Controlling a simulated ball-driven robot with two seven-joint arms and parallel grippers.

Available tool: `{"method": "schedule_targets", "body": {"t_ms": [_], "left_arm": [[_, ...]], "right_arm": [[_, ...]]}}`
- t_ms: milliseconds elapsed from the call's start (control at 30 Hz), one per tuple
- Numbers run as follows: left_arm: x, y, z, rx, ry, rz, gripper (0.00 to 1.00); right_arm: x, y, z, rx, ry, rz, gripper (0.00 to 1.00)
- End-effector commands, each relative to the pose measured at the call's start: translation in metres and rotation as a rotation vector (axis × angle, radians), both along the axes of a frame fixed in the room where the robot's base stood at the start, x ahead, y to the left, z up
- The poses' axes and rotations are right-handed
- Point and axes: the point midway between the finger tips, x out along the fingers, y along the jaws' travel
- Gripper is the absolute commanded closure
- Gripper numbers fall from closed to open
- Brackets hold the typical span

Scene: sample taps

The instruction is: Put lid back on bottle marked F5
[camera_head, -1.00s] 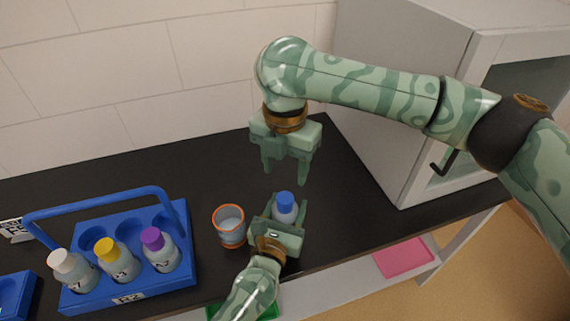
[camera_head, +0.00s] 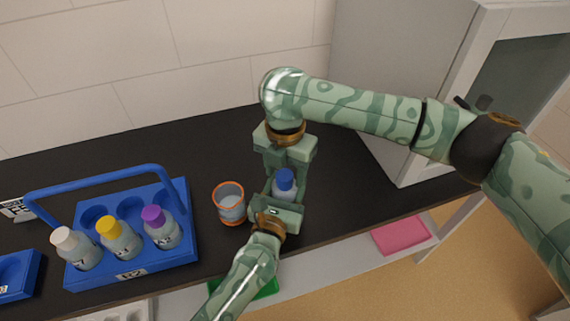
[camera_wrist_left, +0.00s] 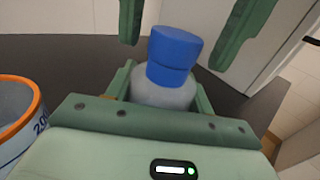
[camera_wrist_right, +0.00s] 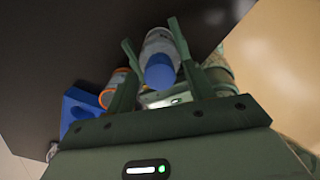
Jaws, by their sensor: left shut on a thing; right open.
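A grey bottle with a blue lid (camera_head: 284,178) stands upright in my left gripper (camera_head: 287,192), which is shut on the bottle's body (camera_wrist_left: 165,94). The blue lid (camera_wrist_left: 173,54) sits on top of the bottle, with a seam around its middle. Any marking on this bottle is hidden or unreadable. My right gripper (camera_head: 285,168) is open, pointing down over the bottle. In the left wrist view its fingers stand on both sides of the lid, apart from it. In the right wrist view the lid (camera_wrist_right: 160,72) lies between the open fingers.
An orange-rimmed beaker (camera_head: 229,205) stands just left of the bottle. A blue carrier (camera_head: 183,242) holds bottles with white, yellow and purple lids. Another blue rack (camera_head: 18,278) is at the left edge. A grey cabinet (camera_head: 385,80) stands at the right. The dark counter behind is clear.

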Motion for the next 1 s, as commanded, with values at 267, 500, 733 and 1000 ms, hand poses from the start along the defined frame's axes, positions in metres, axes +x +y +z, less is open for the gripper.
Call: {"method": "schedule_targets", "body": {"t_ms": [267, 500, 733, 1000], "left_arm": [[-0.0001, 0.0003, -0.0006, 0.0, 0.001, 0.0, 1.0], [0.0, 0.0002, -0.0006, 0.0, 0.001, 0.0, 1.0], [0.0, 0.0003, -0.0006, 0.0, 0.001, 0.001, 1.0], [0.0, 0.0003, -0.0006, 0.0, 0.001, 0.0, 1.0]], "right_arm": [[0.0, 0.0001, 0.0002, 0.0, 0.0, 0.0, 0.86], [0.0, 0.0001, 0.0003, 0.0, 0.0, -0.007, 0.94], [0.0003, 0.0, 0.0007, 0.0, -0.001, -0.433, 0.94], [-0.0003, 0.0003, -0.0002, 0.0, 0.001, -1.012, 0.94]]}}
